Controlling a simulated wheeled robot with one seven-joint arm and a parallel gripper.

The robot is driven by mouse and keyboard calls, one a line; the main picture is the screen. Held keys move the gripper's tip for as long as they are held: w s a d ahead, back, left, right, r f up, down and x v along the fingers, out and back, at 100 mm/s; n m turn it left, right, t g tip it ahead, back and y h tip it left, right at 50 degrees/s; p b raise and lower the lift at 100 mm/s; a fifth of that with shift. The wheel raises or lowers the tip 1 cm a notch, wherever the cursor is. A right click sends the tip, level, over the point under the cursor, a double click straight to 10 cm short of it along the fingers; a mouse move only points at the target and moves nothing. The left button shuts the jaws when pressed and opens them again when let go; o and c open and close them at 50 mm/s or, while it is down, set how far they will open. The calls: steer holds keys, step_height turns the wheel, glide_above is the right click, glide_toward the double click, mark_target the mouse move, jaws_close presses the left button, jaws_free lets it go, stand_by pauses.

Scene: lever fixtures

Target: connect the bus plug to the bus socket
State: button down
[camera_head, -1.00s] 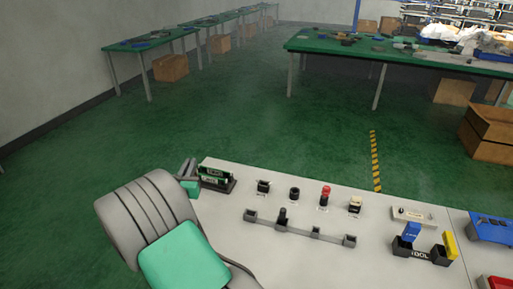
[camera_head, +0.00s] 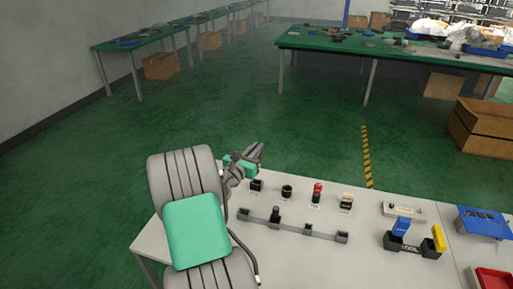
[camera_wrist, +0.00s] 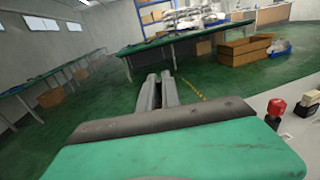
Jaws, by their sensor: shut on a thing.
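My gripper (camera_head: 255,155) is raised above the back left edge of the table, clear of the fixtures in the picture. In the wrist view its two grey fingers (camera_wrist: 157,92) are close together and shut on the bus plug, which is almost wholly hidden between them. The bus socket cannot be told apart for sure. A row of small fixtures stands near the back edge: a dark block (camera_head: 257,185), a black round one (camera_head: 287,191), a red-topped one (camera_head: 317,191) and a cream-topped one (camera_head: 346,200).
A grey rail (camera_head: 292,226) with several holders lies in front of the row. A black tool rack (camera_head: 417,250) holds blue and yellow pieces, with a pale block (camera_head: 404,209) behind it. Blue (camera_head: 484,222) and red (camera_head: 494,280) bins are at right.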

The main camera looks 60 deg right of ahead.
step_height(320, 180, down, 6)
steer(key=b, duration=0.4)
steer(key=shift+r, duration=0.1)
steer(key=shift+r+p, duration=0.1)
steer(key=shift+p, duration=0.65)
stand_by(1.1)
steer(key=shift+f+b, duration=1.4)
steer(key=shift+f, duration=0.85)
steer(key=c, duration=1.8)
jaws_free()
steer(key=o, duration=0.3)
steer(key=a, duration=0.8)
steer(key=shift+w+b, duration=0.2)
steer(key=shift+b, duration=0.2)
steer(key=shift+d, duration=0.1)
